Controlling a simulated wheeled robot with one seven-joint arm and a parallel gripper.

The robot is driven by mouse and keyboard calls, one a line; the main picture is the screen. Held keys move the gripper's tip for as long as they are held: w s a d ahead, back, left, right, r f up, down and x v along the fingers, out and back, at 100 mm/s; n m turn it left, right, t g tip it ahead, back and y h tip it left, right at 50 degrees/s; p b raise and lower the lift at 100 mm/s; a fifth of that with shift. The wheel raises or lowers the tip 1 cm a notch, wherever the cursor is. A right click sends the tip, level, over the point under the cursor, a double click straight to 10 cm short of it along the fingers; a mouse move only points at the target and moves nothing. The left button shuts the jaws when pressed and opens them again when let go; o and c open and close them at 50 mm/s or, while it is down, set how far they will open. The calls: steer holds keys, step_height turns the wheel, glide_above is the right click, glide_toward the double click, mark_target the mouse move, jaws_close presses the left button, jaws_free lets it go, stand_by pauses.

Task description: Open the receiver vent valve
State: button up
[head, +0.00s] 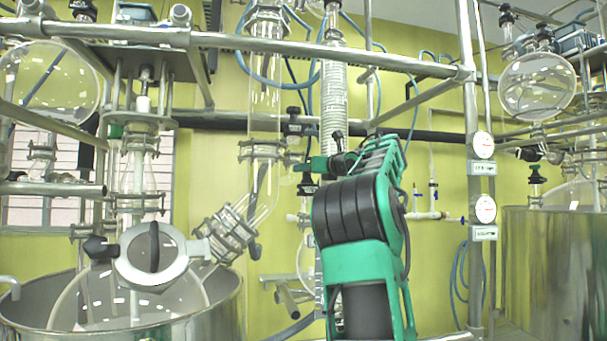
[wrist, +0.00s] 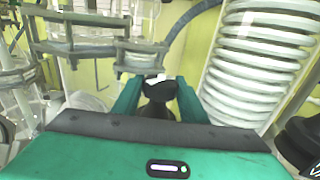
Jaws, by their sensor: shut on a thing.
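My gripper (wrist: 158,96) shows in the wrist view with its two green fingers on either side of a black valve knob (wrist: 157,112), shut on it. The knob sits below a clamped glass joint (wrist: 140,57). I take it to be the receiver vent valve; no label shows. In the head view my gripper (head: 306,167) points left from the arm, beside the glass column. The arm's wrist hides part of the gripper, and the knob's exact turn cannot be told.
A coiled glass condenser (wrist: 250,65) stands close on the right in the wrist view. A vertical glass tube (head: 264,100) and steel frame bars (head: 300,50) surround the arm. Two gauges (head: 484,145) are on the post at right. A round vessel (head: 80,300) stands at lower left.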

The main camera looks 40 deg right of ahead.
steer(key=shift+s+d+r+n+y, duration=0.1)
steer(key=shift+n+y, duration=0.4)
steer(key=shift+y, duration=0.2)
steer(key=shift+s+d+r+n+y, duration=0.1)
steer(key=shift+n+y, duration=0.4)
steer(key=shift+y, duration=0.2)
steer(key=shift+a+y, duration=0.1)
steer(key=shift+y, duration=0.2)
steer(key=o, duration=0.9)
steer(key=shift+c, duration=0.2)
steer(key=shift+w+a, duration=0.1)
steer(key=shift+a, duration=0.05)
steer(key=shift+m+h, duration=0.4)
steer(key=shift+h, duration=0.4)
steer(key=shift+a+m+h, duration=0.1)
steer(key=shift+m+h, duration=0.3)
steer(key=shift+h, duration=0.2)
